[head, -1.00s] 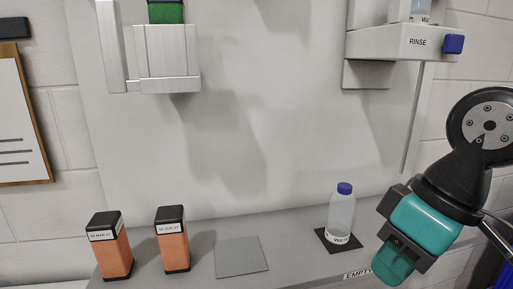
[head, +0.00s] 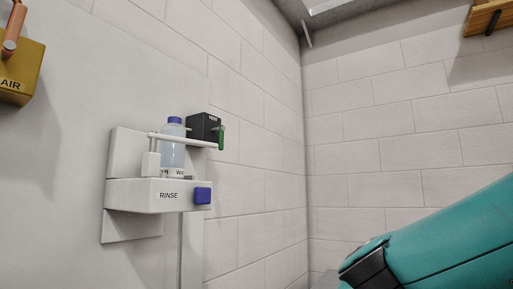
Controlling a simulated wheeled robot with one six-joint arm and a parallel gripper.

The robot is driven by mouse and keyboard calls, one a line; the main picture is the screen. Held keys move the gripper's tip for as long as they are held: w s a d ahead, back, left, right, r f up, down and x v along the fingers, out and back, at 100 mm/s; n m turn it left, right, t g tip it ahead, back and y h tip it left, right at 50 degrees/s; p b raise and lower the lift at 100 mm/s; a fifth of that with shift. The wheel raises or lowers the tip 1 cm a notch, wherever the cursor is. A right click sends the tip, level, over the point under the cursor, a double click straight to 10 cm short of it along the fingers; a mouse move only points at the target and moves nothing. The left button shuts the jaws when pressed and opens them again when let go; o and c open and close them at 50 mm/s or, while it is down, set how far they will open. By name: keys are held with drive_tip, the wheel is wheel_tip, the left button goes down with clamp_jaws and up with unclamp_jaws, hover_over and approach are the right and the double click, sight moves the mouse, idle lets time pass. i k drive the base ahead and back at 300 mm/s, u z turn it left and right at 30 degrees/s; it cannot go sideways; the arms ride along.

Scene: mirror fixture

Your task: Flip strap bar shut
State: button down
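A white bracket labelled RINSE (head: 140,196) is fixed to the wall panel at left of centre. A clear bottle with a blue cap (head: 173,153) stands upright on it. A thin white strap bar (head: 190,142) runs from a short post at the bracket's left across the bottle to a green end piece (head: 221,137) at the right. I cannot tell whether the bar is latched. My gripper is out of view; only a teal part of my arm shows at the lower right, apart from the bracket.
A blue block (head: 202,196) sits on the bracket's right front. A black labelled box (head: 203,127) is behind the bar. A yellow AIR fixture (head: 18,75) is at the upper left, and a wooden piece (head: 487,17) at the upper right. Free space lies between bracket and arm.

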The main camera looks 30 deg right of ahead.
sight(153, 136)
drive_tip(key=z, duration=0.8)
drive_tip(key=k, duration=0.85)
drive_tip(key=u, duration=1.1)
drive_tip(key=i, duration=0.5)
drive_tip(key=z, duration=0.05)
